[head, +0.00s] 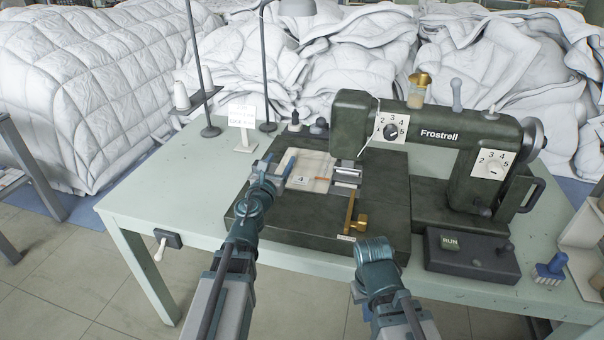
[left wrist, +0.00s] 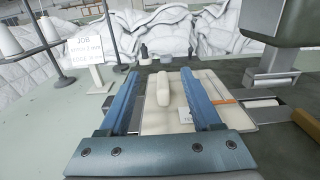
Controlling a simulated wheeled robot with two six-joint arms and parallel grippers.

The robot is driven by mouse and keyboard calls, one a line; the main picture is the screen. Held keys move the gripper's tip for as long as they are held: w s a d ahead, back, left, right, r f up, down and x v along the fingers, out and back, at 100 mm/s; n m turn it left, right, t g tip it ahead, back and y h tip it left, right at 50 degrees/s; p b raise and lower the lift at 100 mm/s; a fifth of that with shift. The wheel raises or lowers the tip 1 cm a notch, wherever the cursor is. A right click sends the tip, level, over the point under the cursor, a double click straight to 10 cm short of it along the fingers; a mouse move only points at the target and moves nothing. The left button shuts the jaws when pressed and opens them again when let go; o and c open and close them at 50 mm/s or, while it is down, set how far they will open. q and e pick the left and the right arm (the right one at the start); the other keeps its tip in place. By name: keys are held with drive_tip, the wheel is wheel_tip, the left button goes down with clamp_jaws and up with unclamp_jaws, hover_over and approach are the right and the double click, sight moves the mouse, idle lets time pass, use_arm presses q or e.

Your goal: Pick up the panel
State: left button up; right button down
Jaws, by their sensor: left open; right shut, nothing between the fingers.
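The panel (head: 311,169) is a flat cream piece lying on the dark sewing machine bed, left of the needle area. It also shows in the left wrist view (left wrist: 217,92). My left gripper (head: 278,166) is open at the panel's left part. In the left wrist view its two blue fingers (left wrist: 163,90) reach over the panel, with a raised cream strip (left wrist: 163,88) between them; whether they touch it I cannot tell. My right arm ends in front of the machine bed. Its gripper (head: 358,292) is mostly hidden behind the arm, low by the table edge, shut and empty.
The Frostrell sewing machine (head: 458,140) stands right of the panel, its head overhanging the bed. A brass knob and bar (head: 355,219) stick up in front. A RUN box (head: 471,257) and blue brush (head: 549,269) lie right. Thread stands and a job card (head: 243,117) stand left.

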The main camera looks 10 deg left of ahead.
sight(306, 164)
use_arm(q)
wheel_tip(306, 164, down, 6)
drive_tip(key=b, duration=0.4)
drive_tip(key=shift+r, duration=0.25)
drive_tip(key=shift+w+r, duration=0.3)
drive_tip(key=shift+w, duration=0.1)
drive_tip(key=shift+w+f, duration=0.1)
drive_tip(key=shift+w, duration=0.25)
drive_tip(key=w, duration=0.6)
drive_tip(key=shift+w+d, duration=0.1)
clamp_jaws()
